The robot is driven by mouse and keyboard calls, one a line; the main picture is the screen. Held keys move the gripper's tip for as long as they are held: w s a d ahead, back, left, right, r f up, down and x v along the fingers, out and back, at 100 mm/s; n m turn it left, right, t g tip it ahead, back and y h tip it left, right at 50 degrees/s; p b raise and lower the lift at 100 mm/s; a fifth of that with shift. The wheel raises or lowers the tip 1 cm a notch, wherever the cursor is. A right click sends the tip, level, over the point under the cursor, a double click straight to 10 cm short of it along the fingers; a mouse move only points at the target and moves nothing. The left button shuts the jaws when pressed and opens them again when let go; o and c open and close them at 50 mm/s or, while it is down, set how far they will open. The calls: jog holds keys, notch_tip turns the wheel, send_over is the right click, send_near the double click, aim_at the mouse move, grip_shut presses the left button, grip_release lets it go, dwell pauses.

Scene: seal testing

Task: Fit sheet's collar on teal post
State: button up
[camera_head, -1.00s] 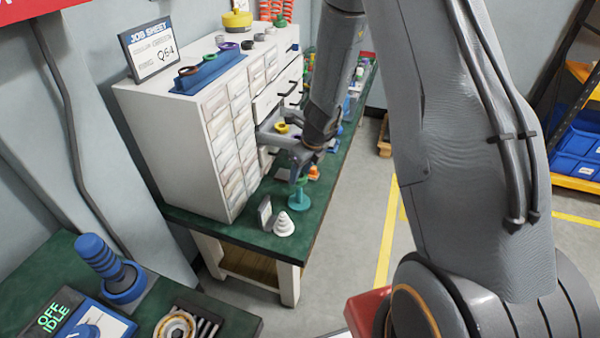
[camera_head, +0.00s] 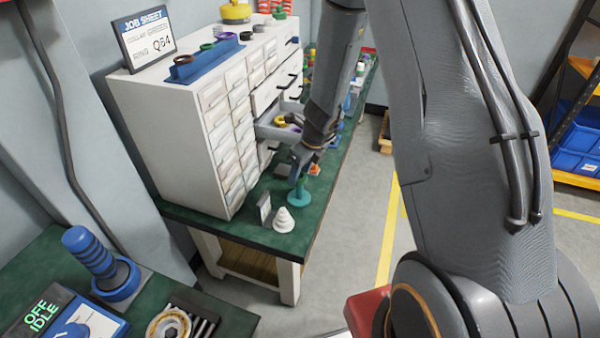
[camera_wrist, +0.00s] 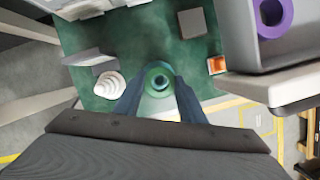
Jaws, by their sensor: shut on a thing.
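The job sheet (camera_head: 146,36) reads collar green and ring Q64. The teal post (camera_head: 298,194) stands upright on the green bench near its front end. My gripper (camera_head: 298,168) is directly above the post, at its top. In the wrist view the fingers (camera_wrist: 160,92) close on the green collar (camera_wrist: 157,104), seen as a green ring between them. The post's round teal top (camera_wrist: 160,79) shows inside the ring's outline. How far down the post the collar sits is hard to tell.
A white cone of stacked rings (camera_head: 284,220) and a small grey plate (camera_head: 264,208) stand beside the post. An open drawer (camera_head: 275,131) with coloured rings juts from the white cabinet (camera_head: 165,130). An orange block (camera_wrist: 217,65) lies nearby.

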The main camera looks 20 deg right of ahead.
jog(key=shift+f+b, duration=1.85)
jog(key=shift+b, duration=0.3)
dwell(0.4)
jog(key=o, duration=1.3)
notch_tip(320, 180, up, 7)
jog(key=p, duration=0.9)
jog(key=shift+p, duration=0.3)
